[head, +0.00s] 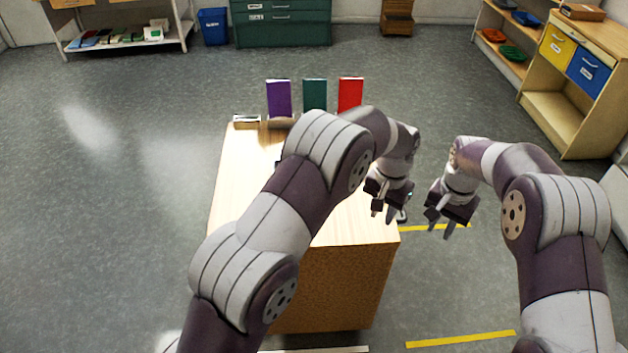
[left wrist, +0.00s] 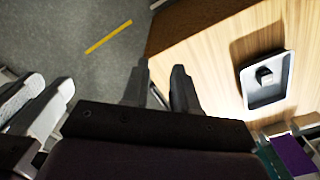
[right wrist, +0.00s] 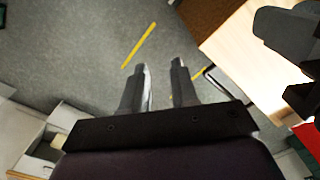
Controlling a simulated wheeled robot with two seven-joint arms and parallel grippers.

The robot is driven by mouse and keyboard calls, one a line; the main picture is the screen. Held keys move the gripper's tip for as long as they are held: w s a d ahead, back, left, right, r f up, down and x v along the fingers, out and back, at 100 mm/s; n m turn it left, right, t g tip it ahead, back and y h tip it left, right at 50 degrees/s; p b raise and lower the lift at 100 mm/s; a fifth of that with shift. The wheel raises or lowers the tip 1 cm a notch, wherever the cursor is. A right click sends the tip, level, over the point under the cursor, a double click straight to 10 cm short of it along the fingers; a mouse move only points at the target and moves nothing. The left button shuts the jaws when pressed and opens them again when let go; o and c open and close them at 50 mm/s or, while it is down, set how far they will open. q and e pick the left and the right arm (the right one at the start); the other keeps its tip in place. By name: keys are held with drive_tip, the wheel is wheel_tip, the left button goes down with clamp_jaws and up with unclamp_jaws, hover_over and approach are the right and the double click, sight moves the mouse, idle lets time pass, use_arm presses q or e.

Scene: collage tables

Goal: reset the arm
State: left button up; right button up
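My left gripper (head: 383,212) is over the right edge of the wooden table (head: 240,185) in the head view. Its two fingers (left wrist: 160,82) stand apart with nothing between them in the left wrist view. My right gripper (head: 440,228) hangs to the right of the table, above the floor. Its fingers (right wrist: 160,80) are also apart and empty in the right wrist view. The two grippers are close to each other but do not touch. My left arm reaches across the table and hides much of its top.
Purple (head: 279,98), teal (head: 314,95) and red (head: 350,93) upright panels stand at the table's far edge. A pale tray (left wrist: 282,94) with a small dark object (left wrist: 264,74) lies on the tabletop. Floor right of the table is clear, with yellow tape (head: 460,339).

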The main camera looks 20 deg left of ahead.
use_arm(q)
drive_tip(key=shift+a, duration=0.2)
use_arm(e)
drive_tip(key=shift+a, duration=0.15)
